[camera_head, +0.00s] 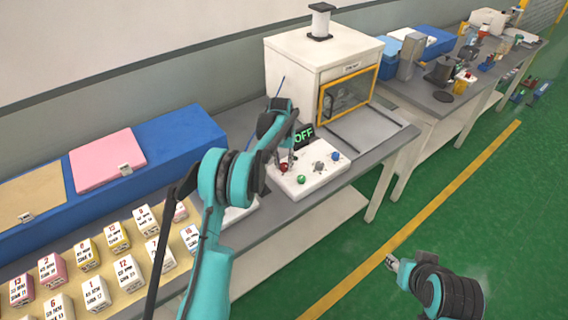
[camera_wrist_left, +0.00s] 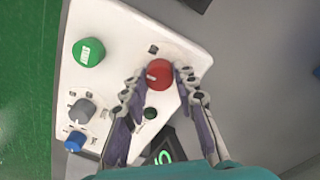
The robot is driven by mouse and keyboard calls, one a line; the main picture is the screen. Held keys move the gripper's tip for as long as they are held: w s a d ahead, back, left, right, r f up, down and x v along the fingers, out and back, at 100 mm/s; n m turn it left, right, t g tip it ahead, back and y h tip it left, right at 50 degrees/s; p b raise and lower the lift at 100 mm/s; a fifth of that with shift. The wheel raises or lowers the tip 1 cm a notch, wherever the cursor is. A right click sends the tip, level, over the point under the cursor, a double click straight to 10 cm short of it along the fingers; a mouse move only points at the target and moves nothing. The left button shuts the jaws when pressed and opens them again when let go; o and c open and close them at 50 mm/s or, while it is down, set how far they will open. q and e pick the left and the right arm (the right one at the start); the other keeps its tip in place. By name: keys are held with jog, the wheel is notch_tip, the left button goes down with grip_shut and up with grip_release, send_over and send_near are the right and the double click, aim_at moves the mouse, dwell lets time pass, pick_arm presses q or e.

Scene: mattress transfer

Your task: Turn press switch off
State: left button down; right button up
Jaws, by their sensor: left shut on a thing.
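The white control panel (camera_head: 305,187) lies on the bench in front of a white press machine (camera_head: 300,62). It carries a red knob (camera_wrist_left: 159,74), a green knob (camera_wrist_left: 89,52), a grey dial (camera_wrist_left: 83,110) and a blue knob (camera_wrist_left: 75,141). In the head view, my left arm partly hides the panel's left part. My right gripper (camera_head: 393,263) hangs over the green floor, away from the bench; its jaw state is unclear.
Labelled white boxes (camera_head: 95,293) and a blue case (camera_head: 176,145) fill the bench's left part. The press has a yellow-framed window (camera_head: 346,95). A second table (camera_head: 437,108) holds containers and tools.

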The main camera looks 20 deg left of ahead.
aim_at(283, 165)
pick_arm(q)
jog(key=n, duration=0.3)
jog(key=shift+n, duration=2.3)
jog(key=c, duration=1.2)
grip_release()
jog(key=r, duration=1.2)
jog(key=shift+s+a, duration=0.2)
